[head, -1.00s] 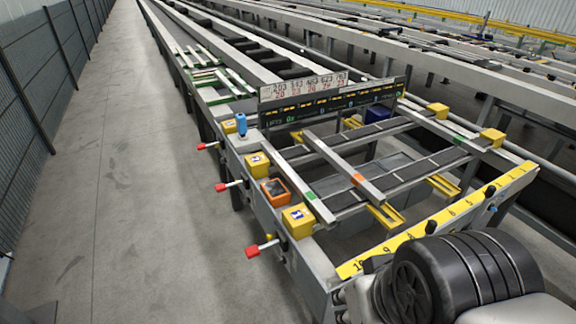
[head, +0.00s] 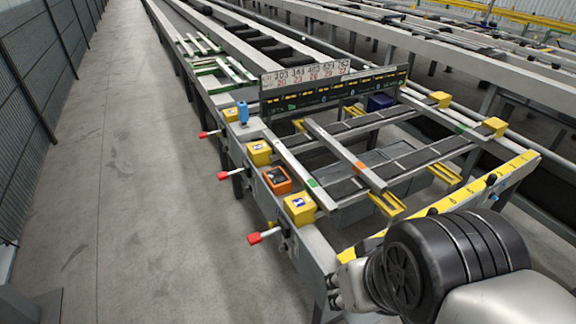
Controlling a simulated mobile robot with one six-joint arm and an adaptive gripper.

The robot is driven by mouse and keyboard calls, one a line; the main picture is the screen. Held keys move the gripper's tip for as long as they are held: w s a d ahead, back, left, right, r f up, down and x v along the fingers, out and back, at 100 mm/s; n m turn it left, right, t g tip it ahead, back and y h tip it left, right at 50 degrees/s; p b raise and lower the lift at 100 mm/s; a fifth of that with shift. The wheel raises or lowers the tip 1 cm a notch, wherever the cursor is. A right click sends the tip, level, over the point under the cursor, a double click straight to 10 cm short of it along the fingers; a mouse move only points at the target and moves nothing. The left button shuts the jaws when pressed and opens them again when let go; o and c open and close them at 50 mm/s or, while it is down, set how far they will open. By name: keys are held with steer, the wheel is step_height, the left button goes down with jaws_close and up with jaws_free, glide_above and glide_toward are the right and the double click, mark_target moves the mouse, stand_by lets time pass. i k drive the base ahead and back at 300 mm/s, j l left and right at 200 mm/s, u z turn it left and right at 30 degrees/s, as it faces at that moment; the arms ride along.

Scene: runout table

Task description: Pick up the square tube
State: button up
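A long grey square-edged tube (head: 343,154) with an orange mark lies across the dark slats in the middle of the runout table (head: 318,243). Two similar grey bars with green marks lie roughly parallel to it, a left bar (head: 296,166) and a right bar (head: 446,118). I cannot tell their exact profiles from this view. A bulky black-and-grey part of my arm fills the lower right, apart from the tube in the picture. My gripper's fingers do not show.
Yellow blocks (head: 299,208) and red-tipped levers (head: 263,235) line the left edge. A yellow numbered scale (head: 505,171) crosses the front. The left floor (head: 140,190) is clear.

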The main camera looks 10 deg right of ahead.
mark_target(329, 208)
steer(key=i+j+u, duration=0.5)
steer(key=i+j, duration=0.15)
steer(key=j, duration=0.25)
steer(key=i+j+u, duration=0.5)
steer(key=i+j, duration=0.2)
steer(key=i+l+z, duration=0.1)
steer(key=i+z, duration=0.15)
steer(key=z, duration=0.2)
steer(key=i+z, duration=0.55)
steer(key=z, duration=0.3)
steer(key=i+j+z, duration=0.15)
steer(key=i+z, duration=0.25)
steer(key=i+j+z, duration=0.1)
steer(key=z, duration=0.35)
steer(key=i+z, duration=0.25)
steer(key=z, duration=0.15)
steer(key=i+z, duration=0.25)
steer(key=z, duration=0.2)
steer(key=i+j+z, duration=0.15)
steer(key=z, duration=0.25)
steer(key=i, duration=0.05)
